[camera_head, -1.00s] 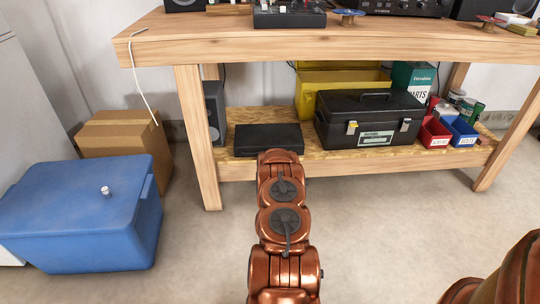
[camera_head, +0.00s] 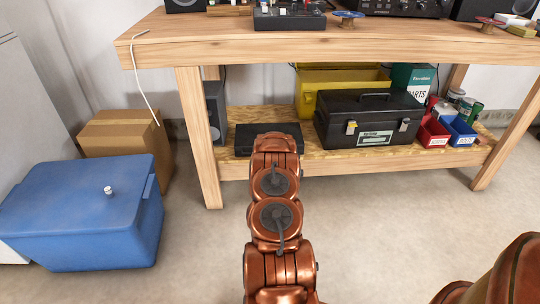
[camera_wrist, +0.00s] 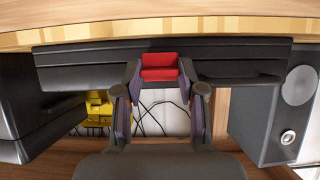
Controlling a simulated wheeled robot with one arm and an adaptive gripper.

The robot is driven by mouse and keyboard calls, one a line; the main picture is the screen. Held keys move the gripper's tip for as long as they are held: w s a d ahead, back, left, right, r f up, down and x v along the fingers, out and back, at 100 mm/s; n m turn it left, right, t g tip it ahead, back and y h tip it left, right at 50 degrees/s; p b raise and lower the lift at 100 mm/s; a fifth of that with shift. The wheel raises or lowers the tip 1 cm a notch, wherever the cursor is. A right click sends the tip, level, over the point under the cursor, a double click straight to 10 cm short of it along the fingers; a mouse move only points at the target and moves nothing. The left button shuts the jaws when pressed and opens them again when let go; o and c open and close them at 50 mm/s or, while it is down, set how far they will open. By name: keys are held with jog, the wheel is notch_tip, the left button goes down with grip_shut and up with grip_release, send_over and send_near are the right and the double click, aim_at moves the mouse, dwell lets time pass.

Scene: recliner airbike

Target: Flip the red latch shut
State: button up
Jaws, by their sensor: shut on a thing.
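The red latch (camera_wrist: 160,67) shows in the wrist view at the front edge of a flat black case (camera_wrist: 240,68). My gripper (camera_wrist: 160,77) is shut on the latch, with one finger against each side of it. In the head view the black case (camera_head: 244,138) lies on the lower shelf of the wooden bench. My arm covers part of its front there, and the latch and my fingertips are hidden. Whether the latch is fully down against the case cannot be told.
A black toolbox (camera_head: 368,118) stands on the shelf (camera_head: 330,160) right of the case, and a dark speaker (camera_head: 215,110) stands to the left. The thick bench top (camera_head: 340,48) is above. A blue bin (camera_head: 80,215) is on the floor at left.

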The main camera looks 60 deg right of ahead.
jog(key=o, duration=1.1)
jog(key=shift+o, duration=0.2)
jog(key=v, duration=1.2)
dwell(0.4)
